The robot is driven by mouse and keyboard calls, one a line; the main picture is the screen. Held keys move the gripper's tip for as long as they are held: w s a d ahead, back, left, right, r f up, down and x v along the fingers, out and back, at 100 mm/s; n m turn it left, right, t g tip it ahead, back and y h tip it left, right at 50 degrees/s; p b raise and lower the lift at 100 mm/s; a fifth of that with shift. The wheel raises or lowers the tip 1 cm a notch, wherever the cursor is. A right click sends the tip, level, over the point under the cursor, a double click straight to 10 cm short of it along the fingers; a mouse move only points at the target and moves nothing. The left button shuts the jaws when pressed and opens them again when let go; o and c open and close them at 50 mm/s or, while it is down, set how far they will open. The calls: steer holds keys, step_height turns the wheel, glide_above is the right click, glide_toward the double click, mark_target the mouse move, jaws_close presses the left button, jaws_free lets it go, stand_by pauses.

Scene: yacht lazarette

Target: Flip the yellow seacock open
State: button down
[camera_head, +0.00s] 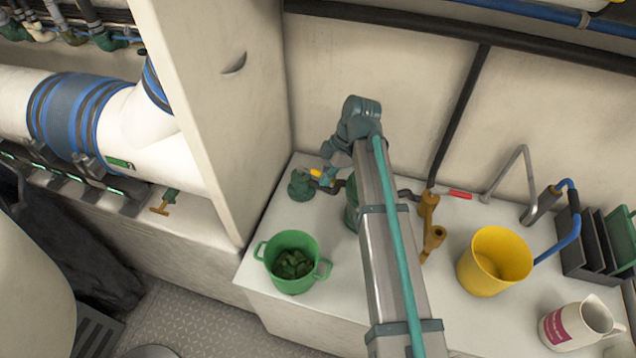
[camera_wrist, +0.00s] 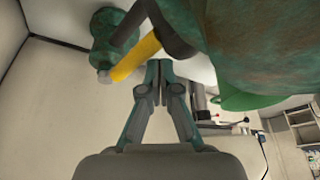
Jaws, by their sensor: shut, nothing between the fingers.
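The yellow seacock handle (camera_head: 316,173) shows as a short bar at the back left of the white counter, beside a green valve body (camera_head: 300,186). In the wrist view the yellow handle (camera_wrist: 137,59) slants across the upper left, with the green fitting (camera_wrist: 110,35) behind it. My gripper (camera_head: 327,178) is at the handle's right in the head view. In the wrist view my gripper (camera_wrist: 159,64) has its fingertips together and empty, just right of the handle. Whether they touch it I cannot tell. My arm hides part of the piping.
A green pot (camera_head: 291,262) stands in front of the valve. A red-handled valve (camera_head: 460,194), brown fitting (camera_head: 432,238), yellow bucket (camera_head: 494,261) and white jug (camera_head: 580,322) stand to the right. A tall white panel (camera_head: 215,110) bounds the left side.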

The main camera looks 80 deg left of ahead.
steer(key=shift+w+a, duration=1.05)
steer(key=shift+w, duration=0.15)
steer(key=shift+w+a, duration=0.15)
steer(key=shift+s+d+r, duration=0.1)
steer(key=shift+s+d, duration=0.1)
steer(key=shift+d, duration=0.3)
step_height(320, 180, up, 10)
steer(key=b, duration=0.1)
steer(key=shift+s, duration=0.2)
